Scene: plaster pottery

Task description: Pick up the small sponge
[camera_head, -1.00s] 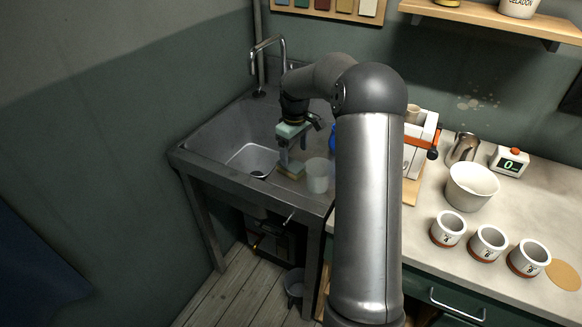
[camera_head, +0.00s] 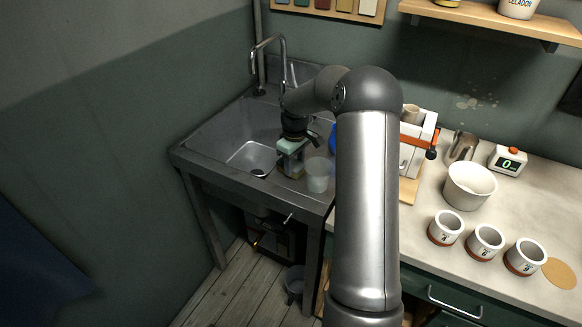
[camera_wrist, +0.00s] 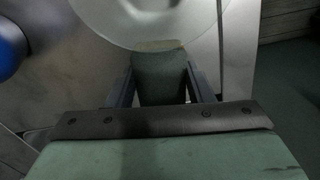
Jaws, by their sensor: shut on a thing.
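The small sponge (camera_wrist: 160,76) shows in the wrist view as a dark green block with a pale yellowish far edge. My gripper (camera_wrist: 160,90) has one finger on each side of the sponge and is shut on it. In the head view my gripper (camera_head: 290,170) points down at the right part of the sink unit, and the sponge (camera_head: 291,172) is mostly hidden between the fingers. I cannot tell whether the sponge still touches the surface.
A translucent white cup (camera_head: 317,176) stands just right of my gripper and fills the top of the wrist view (camera_wrist: 150,20). A blue object (camera_wrist: 10,48) is close on the left there. The sink basin (camera_head: 252,157) and faucet (camera_head: 283,62) lie left and behind.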

